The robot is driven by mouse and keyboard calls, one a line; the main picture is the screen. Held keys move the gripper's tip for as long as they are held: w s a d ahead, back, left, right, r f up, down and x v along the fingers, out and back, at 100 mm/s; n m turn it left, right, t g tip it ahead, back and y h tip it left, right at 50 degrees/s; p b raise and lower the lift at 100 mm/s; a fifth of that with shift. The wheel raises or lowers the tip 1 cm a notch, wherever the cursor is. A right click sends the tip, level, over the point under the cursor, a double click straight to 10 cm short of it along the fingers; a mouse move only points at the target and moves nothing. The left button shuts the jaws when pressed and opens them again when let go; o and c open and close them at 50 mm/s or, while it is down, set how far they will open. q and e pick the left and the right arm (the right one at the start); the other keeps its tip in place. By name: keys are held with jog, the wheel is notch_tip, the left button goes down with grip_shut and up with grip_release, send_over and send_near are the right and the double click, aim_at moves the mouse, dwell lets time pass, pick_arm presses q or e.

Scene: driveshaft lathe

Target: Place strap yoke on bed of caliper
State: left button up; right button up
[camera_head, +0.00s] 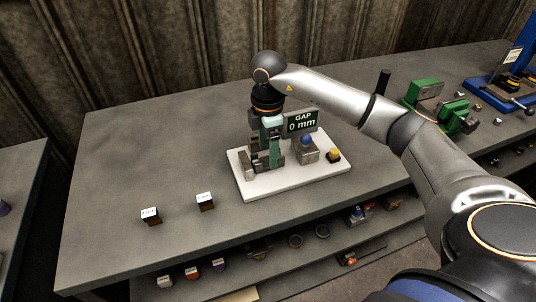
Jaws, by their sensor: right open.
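The caliper stands on a white base plate (300,183) on the grey table, with a dark sign (302,121) reading "GAP 0 mm". Grey metal blocks rise from the left part of the plate. A grey block with a blue knob (305,140) and a yellow button (333,155) are on its right part. My right gripper (265,150) points down over the left part of the plate, among the metal blocks. It is open. The arm and gripper partly hide the caliper's bed. I cannot pick out the strap yoke with certainty. My left gripper is out of view.
Two small labelled blocks (150,215) stand on the table left of the plate. A green vise (440,105) and a blue machine (505,82) stand at the right. A lower shelf holds several small parts (192,272).

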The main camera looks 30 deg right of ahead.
aim_at(268, 161)
notch_tip(268, 161, up, 10)
jog(key=shift+f, duration=0.15)
jog(key=shift+s, duration=0.1)
dwell(0.3)
